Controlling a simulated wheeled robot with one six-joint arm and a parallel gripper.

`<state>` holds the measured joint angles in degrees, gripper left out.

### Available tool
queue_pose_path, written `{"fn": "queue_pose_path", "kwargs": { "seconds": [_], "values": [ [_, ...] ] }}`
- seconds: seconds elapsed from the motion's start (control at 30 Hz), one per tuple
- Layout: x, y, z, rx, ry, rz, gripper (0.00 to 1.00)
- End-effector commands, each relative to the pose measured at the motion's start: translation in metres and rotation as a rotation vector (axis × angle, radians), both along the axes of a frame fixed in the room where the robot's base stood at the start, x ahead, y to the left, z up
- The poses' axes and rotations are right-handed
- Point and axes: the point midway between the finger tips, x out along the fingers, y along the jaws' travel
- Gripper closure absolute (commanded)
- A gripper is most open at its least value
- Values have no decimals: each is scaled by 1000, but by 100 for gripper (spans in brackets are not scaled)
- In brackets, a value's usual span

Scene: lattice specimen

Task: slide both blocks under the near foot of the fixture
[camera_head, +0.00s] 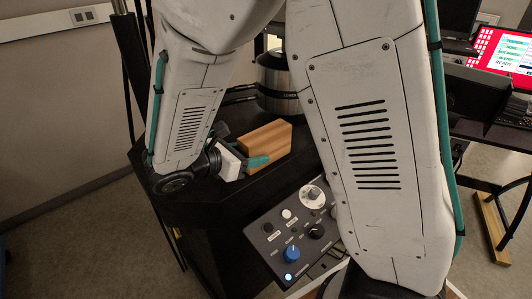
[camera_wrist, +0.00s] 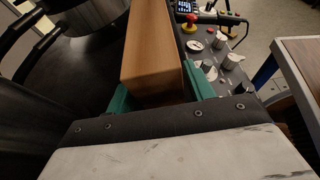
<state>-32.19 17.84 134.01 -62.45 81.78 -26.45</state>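A wooden block (camera_head: 268,143) stands on the black table beside my gripper (camera_head: 243,152) in the head view. The same wooden block (camera_wrist: 152,50) fills the space between the teal fingers of my gripper (camera_wrist: 158,92) in the wrist view. Both fingers lie against its sides with no clear gap. I cannot make out a second block as a separate piece. A metal cylinder (camera_head: 275,80), perhaps part of the fixture, stands behind the block; it also shows in the wrist view (camera_wrist: 88,14). I cannot identify the fixture's near foot.
A control box (camera_head: 292,232) with knobs and buttons sits at the near right of the black table (camera_head: 190,205). A red screen (camera_head: 500,52) stands at the far right. A wooden tabletop (camera_wrist: 302,62) lies at right in the wrist view. My arm hides much of the middle.

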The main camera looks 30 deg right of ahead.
Motion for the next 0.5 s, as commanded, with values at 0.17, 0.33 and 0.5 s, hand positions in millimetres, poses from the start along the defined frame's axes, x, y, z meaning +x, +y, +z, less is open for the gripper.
{"fn": "queue_pose_path", "kwargs": {
  "seconds": [0.17, 0.33, 0.5],
  "values": [
    [0, 0, 0, 0, 0, 0, 72],
    [1, -3, 0, 0, 0, 0, 72],
    [3, -13, 0, 1, 0, -1, 72]
  ]
}}
